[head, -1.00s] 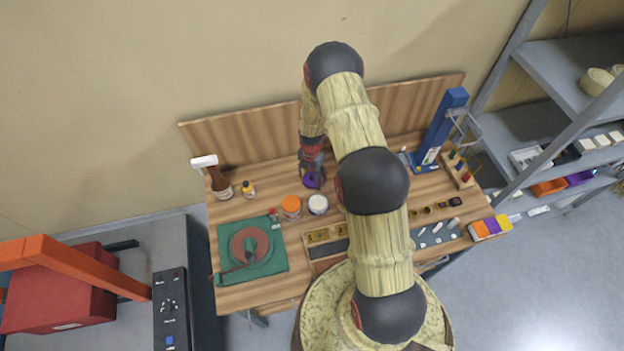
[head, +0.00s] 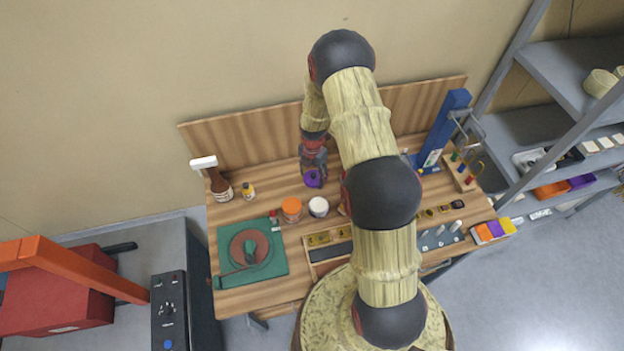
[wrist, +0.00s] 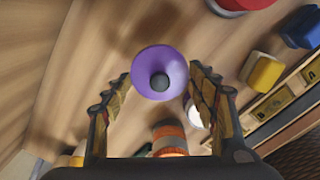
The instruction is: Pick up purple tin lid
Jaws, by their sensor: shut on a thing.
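The purple tin lid (wrist: 146,88) is round, with a dark knob at its middle, in the wrist view. My gripper (wrist: 160,78) has a finger on each side of the lid and is shut on its rim. In the head view, the purple lid (head: 313,179) shows below my gripper (head: 314,172), towards the back of the wooden bench. Its far side is partly hidden by the gripper. I cannot tell how far it is above the bench top.
An orange-topped jar (head: 291,206) and a white-topped jar (head: 318,205) stand in front of the lid. A bottle (head: 248,190) stands to the left, a green mat (head: 228,272) front left. A wooden tray (head: 325,238) lies front. A backboard (head: 250,135) rises behind.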

